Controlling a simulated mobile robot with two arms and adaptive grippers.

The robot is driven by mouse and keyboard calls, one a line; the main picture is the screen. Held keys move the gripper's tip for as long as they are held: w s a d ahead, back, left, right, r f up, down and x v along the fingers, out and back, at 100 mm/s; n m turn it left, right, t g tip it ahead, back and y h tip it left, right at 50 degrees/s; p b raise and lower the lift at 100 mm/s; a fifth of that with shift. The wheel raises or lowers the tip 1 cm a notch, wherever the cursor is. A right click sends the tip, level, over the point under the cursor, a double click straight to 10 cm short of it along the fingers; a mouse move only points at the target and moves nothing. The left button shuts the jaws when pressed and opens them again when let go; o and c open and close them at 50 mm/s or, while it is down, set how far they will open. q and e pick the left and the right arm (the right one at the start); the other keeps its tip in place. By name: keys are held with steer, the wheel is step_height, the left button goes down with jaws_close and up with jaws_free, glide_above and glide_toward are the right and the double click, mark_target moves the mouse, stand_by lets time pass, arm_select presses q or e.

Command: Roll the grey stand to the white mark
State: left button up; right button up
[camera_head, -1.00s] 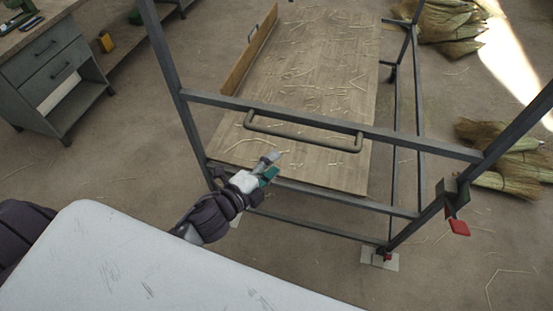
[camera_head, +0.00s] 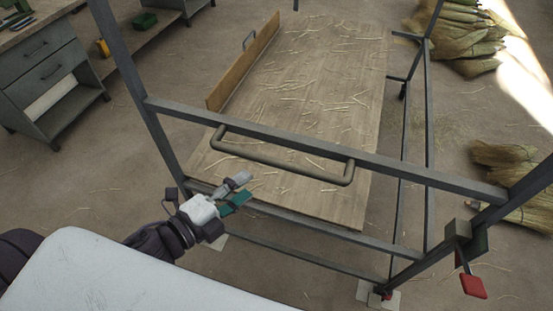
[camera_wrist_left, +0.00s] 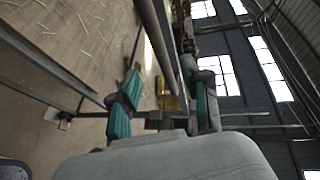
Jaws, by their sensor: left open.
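The grey stand (camera_head: 320,158) is a metal frame with a bar handle (camera_head: 282,165) across its near side. Its wooden deck (camera_head: 310,110) is strewn with straw. My left gripper (camera_head: 237,190) is open and empty, just in front of and below the handle's left part, apart from it in the head view. In the left wrist view a long bar (camera_wrist_left: 158,48) shows beyond the gap between the fingers (camera_wrist_left: 163,105). A pale floor patch (camera_head: 364,292) shows at the near right foot; I cannot tell if it is the white mark. My right gripper is out of view.
A grey drawer cabinet (camera_head: 45,80) stands at the upper left. Broom straw bundles (camera_head: 455,38) lie at the upper right, and more (camera_head: 515,180) lie at the right. A red pedal (camera_head: 474,286) sticks out at the stand's near right.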

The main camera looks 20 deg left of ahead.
mark_target(273, 165)
arm_select(q)
steer(key=p+x, duration=0.2)
steer(key=x, duration=0.5)
steer(key=shift+w+d, duration=0.1)
steer(key=shift+w, duration=0.25)
steer(key=shift+x, duration=1.2)
steer(key=shift+w+d+f+p, duration=0.15)
steer(key=shift+w+f+p, duration=0.1)
steer(key=shift+w+p, duration=0.1)
steer(key=shift+w+d+f, duration=0.1)
steer(key=shift+w, duration=0.05)
jaws_close()
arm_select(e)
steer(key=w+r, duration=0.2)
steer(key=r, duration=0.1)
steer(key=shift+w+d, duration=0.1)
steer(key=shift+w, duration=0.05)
